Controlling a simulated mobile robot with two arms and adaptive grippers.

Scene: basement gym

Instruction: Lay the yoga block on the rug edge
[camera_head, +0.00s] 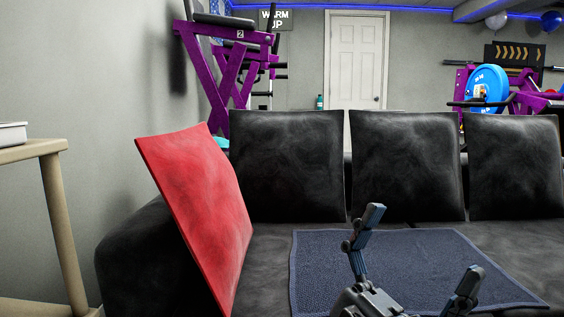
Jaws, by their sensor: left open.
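A dark blue textured cloth (330,250), which may be the rug, lies flat on the black sofa seat. My left gripper (423,243) comes up from the bottom edge in front of the cloth. Its two fingers are spread wide, with nothing between them, and hide part of the cloth. I cannot make out a yoga block for certain. A pale flat item (12,134) at the left edge is cut off by the frame, and I cannot tell what it is. My right gripper is not in view.
The pale item rests on a wooden stand (55,150). A red cushion (205,205) leans tilted at the sofa's left end. Several black cushions (287,165) line the back. Behind are purple gym machines (230,65) and a white door (356,60). The cloth looks bare.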

